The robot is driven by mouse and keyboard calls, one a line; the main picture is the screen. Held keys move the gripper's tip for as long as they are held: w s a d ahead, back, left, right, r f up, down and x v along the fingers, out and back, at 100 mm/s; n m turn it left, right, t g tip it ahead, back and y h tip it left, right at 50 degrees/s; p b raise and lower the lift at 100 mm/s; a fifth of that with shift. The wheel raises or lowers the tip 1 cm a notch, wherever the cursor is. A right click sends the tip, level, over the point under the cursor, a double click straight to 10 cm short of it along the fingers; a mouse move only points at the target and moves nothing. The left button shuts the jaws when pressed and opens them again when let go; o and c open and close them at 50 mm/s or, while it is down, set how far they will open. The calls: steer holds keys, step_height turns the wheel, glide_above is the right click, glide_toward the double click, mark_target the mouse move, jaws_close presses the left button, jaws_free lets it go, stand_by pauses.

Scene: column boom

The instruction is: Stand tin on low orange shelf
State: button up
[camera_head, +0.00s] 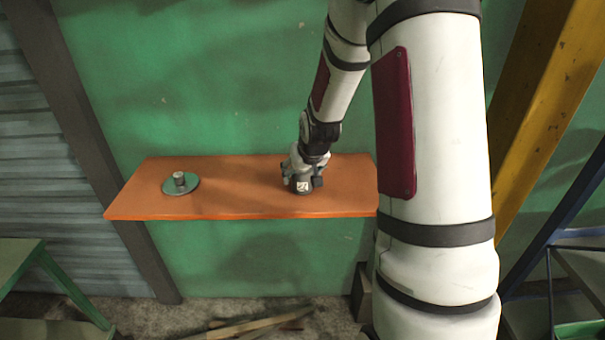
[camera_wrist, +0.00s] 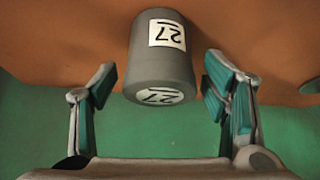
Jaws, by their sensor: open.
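A dark grey tin (camera_wrist: 160,65) with white labels reading 27 stands on the orange shelf (camera_head: 240,200), towards its right part. The tin also shows small and partly covered in the head view (camera_head: 303,187). My gripper (camera_wrist: 158,72) is open, with one teal-padded finger on each side of the tin. A gap shows between the tin and each finger, so neither appears to touch it. In the head view my gripper (camera_head: 303,175) is low over the shelf, pointing down, and hides part of the tin.
A round grey-green plate with a small metal cylinder (camera_head: 179,179) on it sits on the shelf's left part. Bare shelf lies between it and the tin. A green wall (camera_head: 200,80) rises behind. A yellow post (camera_head: 545,90) stands right, a green table (camera_head: 20,260) lower left.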

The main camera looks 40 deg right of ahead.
steer(key=s+a+r+n+p, duration=0.1)
steer(key=s+a+r, duration=0.4)
steer(key=r, duration=0.3)
steer(key=s+a+r+p, duration=0.1)
steer(key=s+a+r, duration=0.4)
steer(key=r, duration=0.3)
steer(key=s+a+r+n+y, duration=0.1)
steer(key=s+a+r, duration=0.2)
steer(key=s, duration=0.7)
steer(key=s+a+r+n+g+y, duration=0.1)
steer(key=s+a+r+n, duration=0.1)
steer(key=s+a, duration=0.6)
steer(key=shift+s+a+r, duration=0.25)
steer(key=shift+s+r, duration=0.15)
steer(key=shift+s, duration=0.45)
